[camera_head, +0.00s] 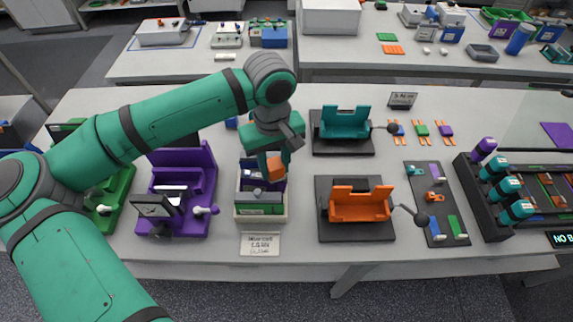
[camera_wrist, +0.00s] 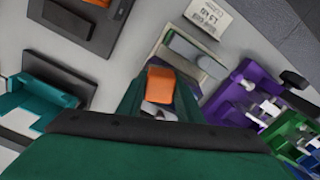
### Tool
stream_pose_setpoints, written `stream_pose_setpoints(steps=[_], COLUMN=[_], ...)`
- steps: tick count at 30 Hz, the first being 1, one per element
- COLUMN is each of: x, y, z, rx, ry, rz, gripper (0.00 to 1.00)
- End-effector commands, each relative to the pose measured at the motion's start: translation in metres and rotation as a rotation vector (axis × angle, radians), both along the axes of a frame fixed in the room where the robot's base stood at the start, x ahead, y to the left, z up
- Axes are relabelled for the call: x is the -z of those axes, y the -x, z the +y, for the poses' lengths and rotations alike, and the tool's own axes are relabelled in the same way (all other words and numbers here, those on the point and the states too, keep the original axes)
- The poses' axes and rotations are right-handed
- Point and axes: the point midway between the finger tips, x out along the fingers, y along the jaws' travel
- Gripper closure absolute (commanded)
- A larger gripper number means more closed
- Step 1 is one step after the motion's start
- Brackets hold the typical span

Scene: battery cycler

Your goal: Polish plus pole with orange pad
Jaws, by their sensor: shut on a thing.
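My gripper (camera_head: 274,158) is shut on an orange pad (camera_head: 276,168), a small block pointing down. The pad (camera_wrist: 160,79) shows between the fingers in the wrist view. It is over a light grey open box (camera_head: 261,222) that holds a green-and-grey block at the front and purple and whitish parts behind. A small pale piece lies just below the pad in the wrist view. I cannot make out the plus pole, nor whether the pad touches anything in the box.
A label card (camera_head: 260,244) lies in front of the box. A purple fixture (camera_head: 184,196) stands close on the left. An orange cradle (camera_head: 360,205) and a teal cradle (camera_head: 342,123) stand on dark plates to the right. A dark rack (camera_head: 483,212) is at far right.

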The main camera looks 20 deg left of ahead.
Motion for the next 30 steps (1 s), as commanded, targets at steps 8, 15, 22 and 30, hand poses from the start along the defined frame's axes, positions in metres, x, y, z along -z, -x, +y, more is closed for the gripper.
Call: stream_pose_setpoints(steps=[8,15,22,30], x=[-0.005,-0.001,-0.001,-0.03], y=[-0.001,-0.002,-0.003,-0.003], z=[-0.008,-0.02,-0.036,-0.039], rx=[0.013,0.01,0.007,0.012], ry=[0.001,-0.001,-0.001,-0.001], rz=[-0.001,-0.001,-0.001,-0.002], gripper=[1.0,1.0,1.0,1.0])
